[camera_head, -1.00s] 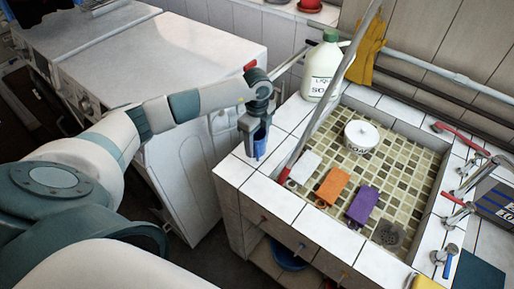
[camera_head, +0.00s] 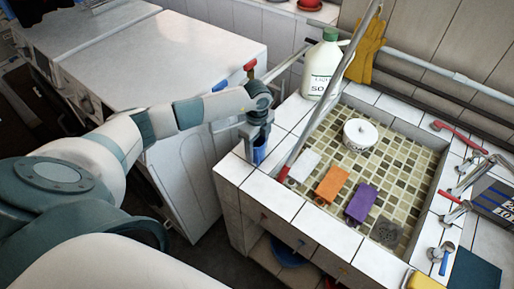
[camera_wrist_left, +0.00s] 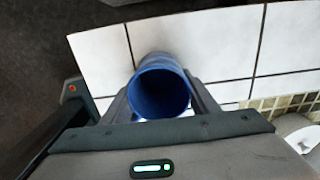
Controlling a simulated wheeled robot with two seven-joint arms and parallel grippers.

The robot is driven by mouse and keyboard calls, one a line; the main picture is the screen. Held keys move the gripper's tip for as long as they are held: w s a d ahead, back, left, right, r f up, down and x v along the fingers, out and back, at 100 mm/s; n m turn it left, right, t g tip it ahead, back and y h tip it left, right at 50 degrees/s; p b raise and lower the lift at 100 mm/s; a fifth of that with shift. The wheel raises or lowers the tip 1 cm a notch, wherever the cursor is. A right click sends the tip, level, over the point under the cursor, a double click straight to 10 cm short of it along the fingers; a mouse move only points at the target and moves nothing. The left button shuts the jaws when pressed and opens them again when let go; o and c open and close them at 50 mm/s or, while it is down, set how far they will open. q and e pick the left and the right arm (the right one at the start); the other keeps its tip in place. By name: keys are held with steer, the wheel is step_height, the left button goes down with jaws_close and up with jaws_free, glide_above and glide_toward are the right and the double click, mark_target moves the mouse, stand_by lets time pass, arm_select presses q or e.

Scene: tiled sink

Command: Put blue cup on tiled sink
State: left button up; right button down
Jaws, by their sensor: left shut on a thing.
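The blue cup (camera_head: 260,154) is between the fingers of my left gripper (camera_head: 256,146) at the left corner of the tiled sink (camera_head: 235,169). In the left wrist view I look into the open mouth of the blue cup (camera_wrist_left: 160,93), and the shut fingers hold it on both sides. White rim tiles (camera_wrist_left: 215,45) lie right beneath it. I cannot tell whether the cup's base touches the tiles. My right gripper is not in view.
A soap bottle (camera_head: 322,66) stands on the back rim. A slanted pole with a red end (camera_head: 318,116) lies close right of the cup. The basin holds a white pot (camera_head: 360,135), an orange sponge (camera_head: 332,185) and a purple one (camera_head: 361,203). A white machine (camera_head: 165,50) stands left.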

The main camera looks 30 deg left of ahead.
arm_select(q)
steer(key=shift+f, duration=0.15)
steer(key=o, duration=1.1)
steer(key=shift+c, duration=0.2)
steer(key=shift+r, duration=0.25)
steer(key=shift+r, duration=0.35)
step_height(320, 180, up, 11)
steer(key=b, duration=0.4)
steer(key=shift+b, duration=0.3)
steer(key=shift+r, duration=0.1)
